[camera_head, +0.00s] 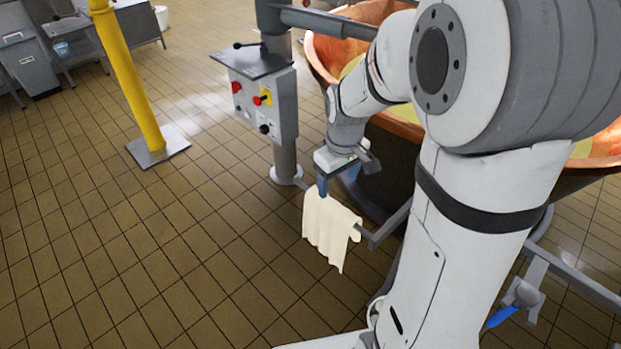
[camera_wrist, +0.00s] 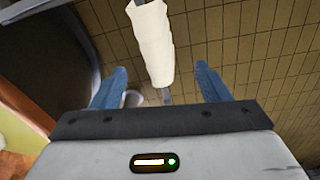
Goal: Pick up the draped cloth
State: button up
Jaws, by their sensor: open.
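The draped cloth (camera_head: 329,229) is cream coloured and hangs in folds over a grey metal bar beside the copper vat in the head view. In the wrist view the cloth (camera_wrist: 152,44) runs along the bar, between the lines of my two blue fingers and beyond their tips. My gripper (camera_wrist: 158,82) is open, with nothing between its fingers. In the head view my gripper (camera_head: 336,183) is just above the cloth's upper edge. From there I cannot tell whether it touches the cloth, and my wrist hides part of the far finger.
The copper vat (camera_head: 332,58) stands behind my arm. A control box (camera_head: 265,103) on a grey post is left of the cloth. The bare bar (camera_head: 390,226) continues right of the cloth. A yellow post (camera_head: 130,75) stands farther left. The tiled floor at front left is clear.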

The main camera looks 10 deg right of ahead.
aim_at(333, 207)
jog(key=shift+n+g, duration=0.4)
jog(key=shift+n, duration=0.5)
jog(key=w+f+b, duration=0.1)
jog(key=f, duration=0.2)
jog(key=w+f+b, duration=0.1)
jog(key=f, duration=0.3)
jog(key=w+f, duration=0.2)
jog(key=f, duration=0.1)
jog(key=shift+a+f+b, duration=0.15)
jog(key=shift+f+b, duration=0.15)
jog(key=shift+b, duration=0.1)
jog(key=f, duration=0.7)
jog(key=shift+d+f, duration=0.3)
jog(key=shift+d, duration=0.05)
jog(key=shift+c, duration=0.2)
jog(key=c, duration=1.1)
jog(key=shift+r, duration=0.2)
